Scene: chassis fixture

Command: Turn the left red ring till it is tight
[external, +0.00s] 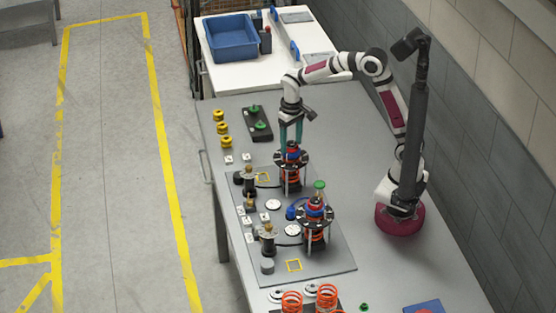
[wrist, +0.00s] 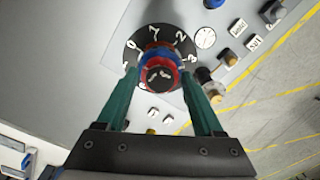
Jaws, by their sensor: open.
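The left red ring (external: 292,153) is near the top of the farther of two spring-and-dial units, above a blue band. It also shows in the wrist view (wrist: 160,66), around a dark centre cap and over a black dial (wrist: 140,44) with white numbers. My gripper (external: 291,143) points down over this unit. In the wrist view its two green fingers are spread, one on each side of the ring (wrist: 160,77). I cannot tell whether they touch it. The second unit's red ring (external: 315,205) stands nearer the camera, clear of my gripper.
A green-topped knob (external: 319,184) stands beside the second unit. Small valves (external: 267,238) and white labels line the plate's left side. Yellow knobs (external: 221,127) and a black block with green knobs (external: 256,123) lie behind. Orange springs (external: 292,302) stand in front.

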